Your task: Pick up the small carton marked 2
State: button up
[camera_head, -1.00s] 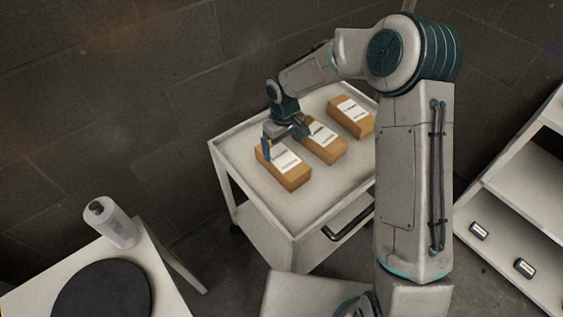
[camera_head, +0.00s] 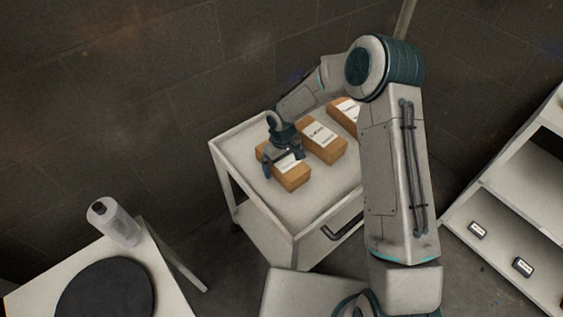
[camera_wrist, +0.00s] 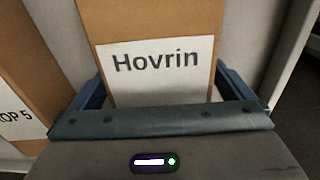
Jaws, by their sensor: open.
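Three brown cartons with white labels lie in a row on a white cart. The front carton (camera_head: 291,179) is under my gripper (camera_head: 282,163). In the wrist view its label reads "Hovrin" (camera_wrist: 160,65); I see no 2 on the part that shows. My open gripper (camera_wrist: 160,92) has one blue finger on each side of this carton. I cannot tell whether the fingers touch it. The middle carton (camera_head: 323,143) is just beyond; a label ending "OP 5" shows on a neighbouring carton (camera_wrist: 30,85). The far carton (camera_head: 346,109) is partly hidden by my arm.
The white cart (camera_head: 232,150) has a raised rim and a dark handle (camera_head: 342,227). A table at lower left holds a bottle (camera_head: 113,222) and a black disc (camera_head: 104,290). A white shelf unit (camera_head: 510,230) with two small dark items stands right. A block wall is behind.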

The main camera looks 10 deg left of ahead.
jog(key=c, duration=1.3)
jog(key=shift+r, duration=0.15)
